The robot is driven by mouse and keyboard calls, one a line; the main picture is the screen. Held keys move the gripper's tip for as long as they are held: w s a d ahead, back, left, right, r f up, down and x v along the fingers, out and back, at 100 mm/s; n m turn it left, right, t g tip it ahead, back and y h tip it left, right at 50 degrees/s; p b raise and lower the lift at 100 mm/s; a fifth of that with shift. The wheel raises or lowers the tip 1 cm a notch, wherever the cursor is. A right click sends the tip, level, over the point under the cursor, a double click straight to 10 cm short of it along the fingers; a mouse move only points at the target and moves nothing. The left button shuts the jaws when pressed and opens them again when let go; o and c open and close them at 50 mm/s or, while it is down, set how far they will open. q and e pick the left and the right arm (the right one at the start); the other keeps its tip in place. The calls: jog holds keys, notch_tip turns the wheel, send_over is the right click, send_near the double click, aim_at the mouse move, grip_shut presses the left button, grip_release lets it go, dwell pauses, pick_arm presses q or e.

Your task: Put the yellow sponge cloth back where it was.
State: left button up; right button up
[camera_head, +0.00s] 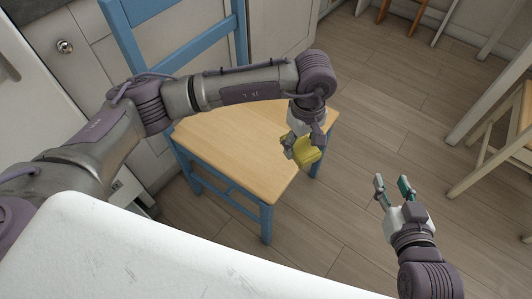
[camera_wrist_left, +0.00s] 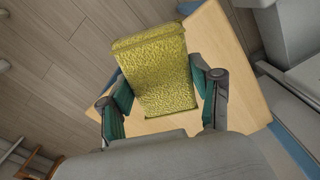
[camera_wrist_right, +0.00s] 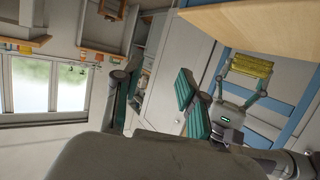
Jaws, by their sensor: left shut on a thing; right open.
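The yellow sponge cloth (camera_head: 308,152) is a thick, rough-textured piece held in my left gripper (camera_head: 301,143), over the right edge of a chair's wooden seat (camera_head: 235,145). In the left wrist view the cloth (camera_wrist_left: 160,75) sits between the two teal-padded fingers (camera_wrist_left: 165,100), with the seat (camera_wrist_left: 222,50) behind it. I cannot tell whether the cloth touches the seat. The right wrist view also shows the cloth (camera_wrist_right: 250,65) in the left gripper. My right gripper (camera_head: 392,188) is open and empty, right of the chair and above the floor.
The chair has a blue frame (camera_head: 240,30) with its backrest at the back left. A white surface (camera_head: 110,250) fills the front left. Wooden floor (camera_head: 385,110) lies open right of the chair. Another chair (camera_head: 500,140) stands at the right edge. Cabinets (camera_head: 280,30) are behind.

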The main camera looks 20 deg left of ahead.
pick_arm(q)
jog(key=b, duration=0.2)
send_over(266, 154)
notch_tip(266, 154, down, 6)
jog(key=shift+f, duration=0.15)
notch_tip(266, 154, down, 4)
jog(key=shift+r+b, duration=0.15)
jog(key=shift+b, duration=0.45)
pick_arm(e)
notch_tip(266, 154, up, 14)
jog(key=a+t+y, duration=0.2)
jog(key=t+y, duration=0.1)
jog(key=t, duration=0.6)
jog(key=shift+f, duration=0.15)
jog(key=shift+s, duration=0.15)
pick_arm(q)
jog(key=shift+f, duration=0.25)
jog(key=o, duration=1)
pick_arm(e)
jog(key=shift+s+r+t, duration=0.15)
jog(key=shift+r+t, duration=0.15)
jog(key=shift+t, duration=0.1)
pick_arm(q)
jog(key=shift+r, duration=0.1)
